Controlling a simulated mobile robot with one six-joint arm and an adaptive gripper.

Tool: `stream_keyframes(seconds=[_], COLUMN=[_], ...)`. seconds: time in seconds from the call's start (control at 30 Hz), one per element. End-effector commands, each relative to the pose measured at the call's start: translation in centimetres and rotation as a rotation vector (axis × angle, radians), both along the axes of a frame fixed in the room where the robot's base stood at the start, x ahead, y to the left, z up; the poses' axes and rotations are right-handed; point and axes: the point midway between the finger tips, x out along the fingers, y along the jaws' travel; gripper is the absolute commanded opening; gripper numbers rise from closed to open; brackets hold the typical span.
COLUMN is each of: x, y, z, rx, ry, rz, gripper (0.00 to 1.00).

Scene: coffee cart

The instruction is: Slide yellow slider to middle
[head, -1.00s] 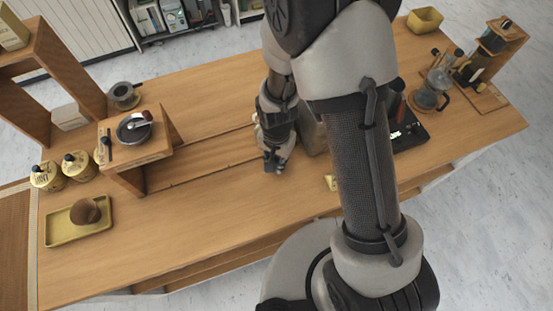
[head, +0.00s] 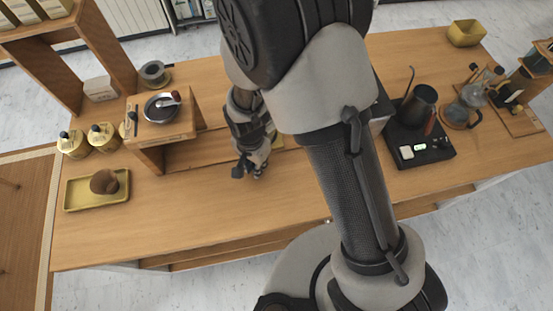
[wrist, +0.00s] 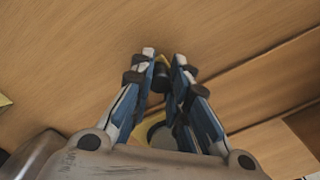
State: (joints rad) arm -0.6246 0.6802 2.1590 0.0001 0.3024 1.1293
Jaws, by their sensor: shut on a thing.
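In the wrist view, my gripper (wrist: 161,62) is closed around a dark knob (wrist: 160,82), with a bit of the yellow slider (wrist: 164,60) showing between the fingertips. Most of the slider is hidden by the fingers. In the head view, my gripper (head: 250,171) is low at the table, by the long groove in the wood (head: 205,160), right of the small wooden stand. A pale yellow patch (head: 278,143) shows beside my wrist; I cannot tell whether it belongs to the slider.
Yellow canisters (head: 103,136) and a yellow tray (head: 72,200) stand farther left. A kettle (head: 418,104) on a black scale is right of my arm. The front tabletop is clear.

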Motion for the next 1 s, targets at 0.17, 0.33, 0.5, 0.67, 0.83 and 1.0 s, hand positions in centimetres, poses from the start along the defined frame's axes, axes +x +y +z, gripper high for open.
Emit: stream_keyframes(seconds=[0.17, 0.33, 0.5, 0.67, 0.83, 1.0], x=[-0.9, -1.4, -1.6, -1.6, -1.6, -1.6], y=[3.2, 4.9, 5.6, 5.7, 5.7, 5.7], z=[0.0, 0.0, 0.0, 0.0, 0.0, 0.0], rx=[0.0, 0.0, 0.0, 0.0, 0.0, 0.0], ry=[0.0, 0.0, 0.0, 0.0, 0.0, 0.0], rz=[0.004, 0.002, -0.001, -0.001, -0.001, -0.001], gripper=[0.0, 0.0, 0.0, 0.0, 0.0, 0.25])
